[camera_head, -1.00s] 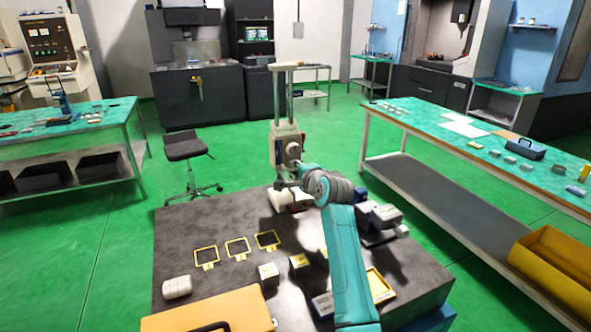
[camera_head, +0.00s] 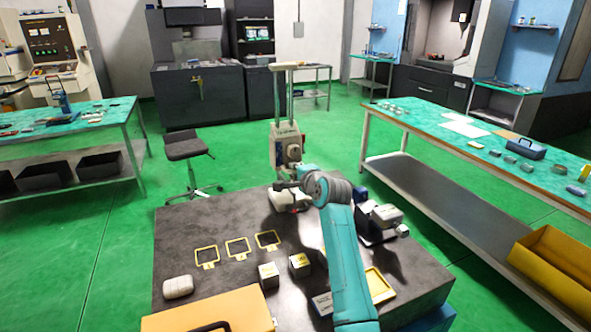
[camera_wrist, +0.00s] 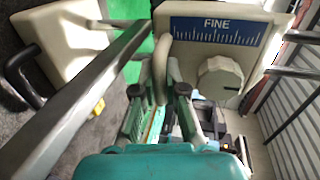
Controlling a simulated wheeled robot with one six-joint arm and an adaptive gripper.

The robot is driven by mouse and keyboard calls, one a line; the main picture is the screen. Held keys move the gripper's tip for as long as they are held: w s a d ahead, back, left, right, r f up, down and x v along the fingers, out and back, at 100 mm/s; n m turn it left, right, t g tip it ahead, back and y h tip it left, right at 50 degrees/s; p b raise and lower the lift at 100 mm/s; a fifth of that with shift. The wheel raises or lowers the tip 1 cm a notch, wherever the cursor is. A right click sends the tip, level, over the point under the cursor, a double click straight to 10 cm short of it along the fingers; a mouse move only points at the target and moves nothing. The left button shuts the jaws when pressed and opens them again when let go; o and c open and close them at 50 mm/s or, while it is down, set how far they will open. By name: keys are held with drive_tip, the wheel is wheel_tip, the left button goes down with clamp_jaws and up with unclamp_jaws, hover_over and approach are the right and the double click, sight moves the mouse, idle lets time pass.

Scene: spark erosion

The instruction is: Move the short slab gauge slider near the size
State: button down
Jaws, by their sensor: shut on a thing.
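The gauge (camera_head: 292,100) stands at the back of the dark table, with two upright posts and a pale slider (camera_head: 285,152) low on them. In the wrist view the slider (camera_wrist: 215,50) is close, with a blue FINE scale (camera_wrist: 217,31) and a round knob (camera_wrist: 219,77). A grey loop-like handle (camera_wrist: 162,66) stands out beside the scale. My gripper (camera_wrist: 171,75) is shut on this slider handle; the exact contact is partly hidden by the fingers. In the head view my arm hides much of the gauge's lower right. The slider's height reading cannot be made out.
Yellow-framed dark squares (camera_head: 237,247), small blocks (camera_head: 268,275), a white rounded piece (camera_head: 178,287) and an orange case (camera_head: 210,312) lie on the table (camera_head: 185,225). A grey device (camera_head: 382,217) stands right of my arm. The table's left back is clear.

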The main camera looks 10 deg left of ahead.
drive_tip(key=c, duration=1.5)
unclamp_jaws()
drive_tip(key=shift+d, duration=0.1)
drive_tip(key=v, duration=1.2)
